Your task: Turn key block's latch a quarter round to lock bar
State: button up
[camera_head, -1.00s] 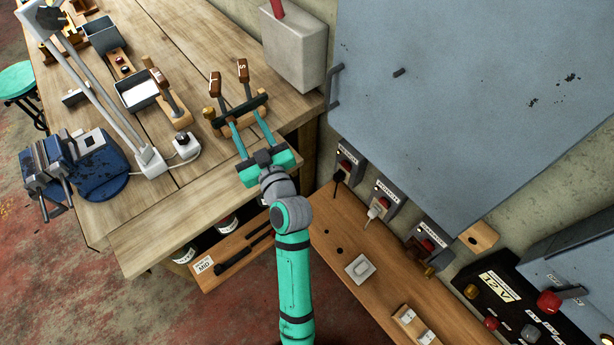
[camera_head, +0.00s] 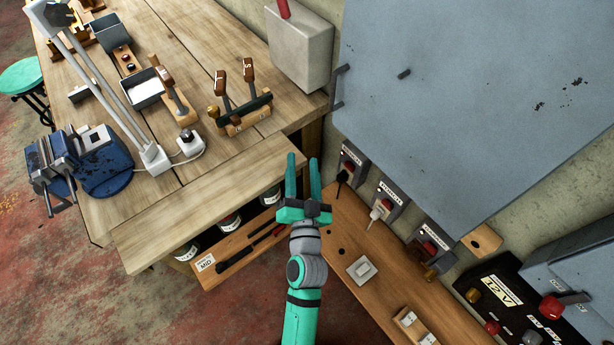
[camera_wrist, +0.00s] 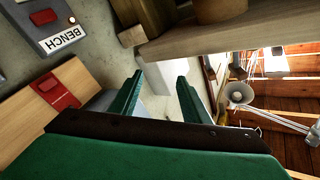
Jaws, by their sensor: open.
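A wooden block with two brown-handled levers, marked L and S, stands on the bench. It looks like the key block (camera_head: 236,127). A dark bar (camera_head: 258,103) lies across it. A small brass piece (camera_head: 213,111), perhaps the latch, is at its left end; its turn is too small to read. My gripper (camera_head: 303,158) is open and empty, off the bench's right front corner, apart from the block and to its lower right. In the wrist view my two green fingers (camera_wrist: 160,85) are spread with nothing between them. The block's levers and bar are not clearly visible there.
A grey box (camera_head: 299,50) stands at the bench's back right. A large grey cabinet (camera_head: 450,110) hangs on the right wall above labelled switches (camera_head: 386,200). A lower wooden shelf (camera_head: 345,235) runs beneath. A lamp (camera_head: 105,95) and a blue vise (camera_head: 85,165) are left.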

jog(key=shift+s+d+f+m+h, duration=0.25)
jog(key=shift+s+d+f+m, duration=0.1)
jog(key=shift+s, duration=0.2)
jog(key=shift+s+d+f+m+h, duration=0.25)
jog(key=shift+s+d+f+m, duration=0.1)
jog(key=shift+s, duration=0.2)
jog(key=s+d+f+n+g, duration=0.1)
jog(key=s+f+n, duration=0.1)
jog(key=s, duration=0.8)
jog(key=s+d+f+n+g+h, duration=0.1)
jog(key=s+n, duration=0.1)
jog(key=s, duration=0.8)
jog(key=s+d+f+n+g, duration=0.1)
jog(key=s+f+n, duration=0.1)
jog(key=s, duration=0.7)
jog(key=shift+s+d+f+g, duration=0.25)
jog(key=shift+s+f+g, duration=0.1)
jog(key=shift+s+g, duration=0.05)
